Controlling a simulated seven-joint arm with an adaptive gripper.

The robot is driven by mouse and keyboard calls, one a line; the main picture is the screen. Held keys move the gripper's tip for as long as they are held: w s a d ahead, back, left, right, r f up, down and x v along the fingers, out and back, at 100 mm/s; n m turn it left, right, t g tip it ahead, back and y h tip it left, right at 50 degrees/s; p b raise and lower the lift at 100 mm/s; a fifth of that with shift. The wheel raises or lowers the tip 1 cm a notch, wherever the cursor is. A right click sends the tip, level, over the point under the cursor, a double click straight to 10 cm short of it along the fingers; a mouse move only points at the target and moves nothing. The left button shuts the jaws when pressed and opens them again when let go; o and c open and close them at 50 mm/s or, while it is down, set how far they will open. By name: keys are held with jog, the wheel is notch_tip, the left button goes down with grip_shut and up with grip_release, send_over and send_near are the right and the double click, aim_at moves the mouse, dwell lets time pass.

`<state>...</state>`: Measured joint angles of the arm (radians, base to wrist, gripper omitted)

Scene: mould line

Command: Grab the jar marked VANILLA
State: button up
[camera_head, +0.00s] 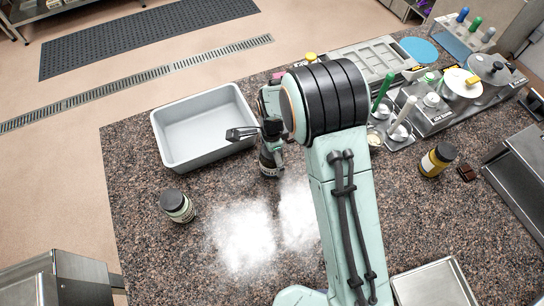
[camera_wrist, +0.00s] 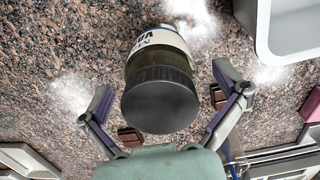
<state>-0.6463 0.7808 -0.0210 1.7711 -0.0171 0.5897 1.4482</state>
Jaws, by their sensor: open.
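A jar (camera_wrist: 160,85) with a black lid and a cream label stands between my gripper's fingers in the wrist view. Its label shows letters that look like "VA"; the rest is cut off by the curve. My gripper (camera_wrist: 163,82) is open, one finger on each side of the jar, with a visible gap on both sides.
An empty grey bin (camera_head: 160,150) is close to my gripper. Brown pieces (camera_wrist: 130,137) lie near the fingers.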

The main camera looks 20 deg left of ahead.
jog(key=shift+f, duration=0.1)
jog(key=c, duration=1.3)
